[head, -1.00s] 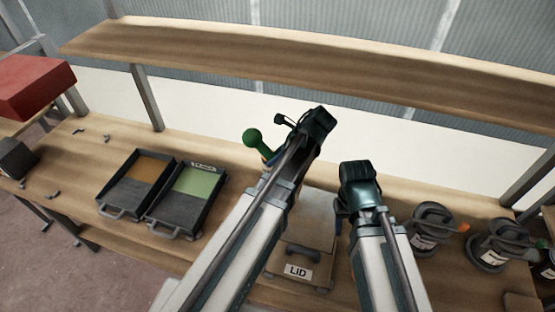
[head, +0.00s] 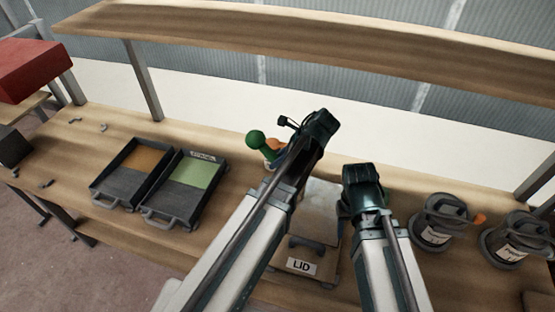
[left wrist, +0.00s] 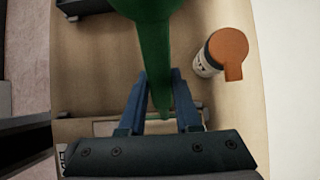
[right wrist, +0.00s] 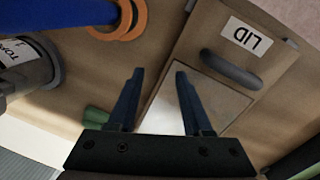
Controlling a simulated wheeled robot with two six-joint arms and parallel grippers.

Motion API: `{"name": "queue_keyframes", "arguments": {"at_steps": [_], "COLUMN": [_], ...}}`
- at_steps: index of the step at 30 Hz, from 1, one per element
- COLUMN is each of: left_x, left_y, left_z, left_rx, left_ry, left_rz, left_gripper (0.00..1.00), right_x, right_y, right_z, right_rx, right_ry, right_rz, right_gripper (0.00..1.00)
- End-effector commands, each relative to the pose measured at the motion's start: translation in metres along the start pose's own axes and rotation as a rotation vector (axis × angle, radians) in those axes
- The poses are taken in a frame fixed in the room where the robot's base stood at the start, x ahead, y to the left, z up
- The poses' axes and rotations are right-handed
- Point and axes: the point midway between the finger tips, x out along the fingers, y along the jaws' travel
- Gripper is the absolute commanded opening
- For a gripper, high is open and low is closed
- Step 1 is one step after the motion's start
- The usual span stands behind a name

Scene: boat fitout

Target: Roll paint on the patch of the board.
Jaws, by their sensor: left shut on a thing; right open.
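My left gripper (left wrist: 159,80) is shut on a green tool (left wrist: 150,40). Its rounded green end (head: 256,139) shows left of my left arm in the head view, and the rest is hidden. The board marked LID (head: 301,266) lies on the bench between my arms, with a dark handle. Its pale patch (right wrist: 166,112) shows in the right wrist view, partly hidden by the gripper. My right gripper (right wrist: 159,72) is open and empty above the board. Two dark trays stand at left, one with green paint (head: 191,170) and one with orange-brown paint (head: 144,158).
A bottle with an orange cap (left wrist: 229,48) stands close to the green tool. Two labelled grey tins (head: 437,221) stand at right. A blue item and orange rings (right wrist: 130,20) lie near the right gripper. A wooden shelf (head: 300,40) spans above the bench.

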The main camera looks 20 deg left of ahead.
Motion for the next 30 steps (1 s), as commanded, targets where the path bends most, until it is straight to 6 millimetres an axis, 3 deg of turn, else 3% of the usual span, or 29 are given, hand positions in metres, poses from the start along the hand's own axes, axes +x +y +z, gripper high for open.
{"name": "queue_keyframes", "arguments": {"at_steps": [30], "left_x": [0.0072], "left_y": [0.0000], "left_z": [-0.0049], "left_rx": [0.000], "left_ry": [0.000], "left_rz": [0.000], "left_gripper": [0.00], "right_x": [0.0087], "right_y": [-0.0008], "right_z": [-0.0005], "right_rx": [0.000], "right_ry": [0.000], "right_rz": [0.000], "right_gripper": [0.50]}}
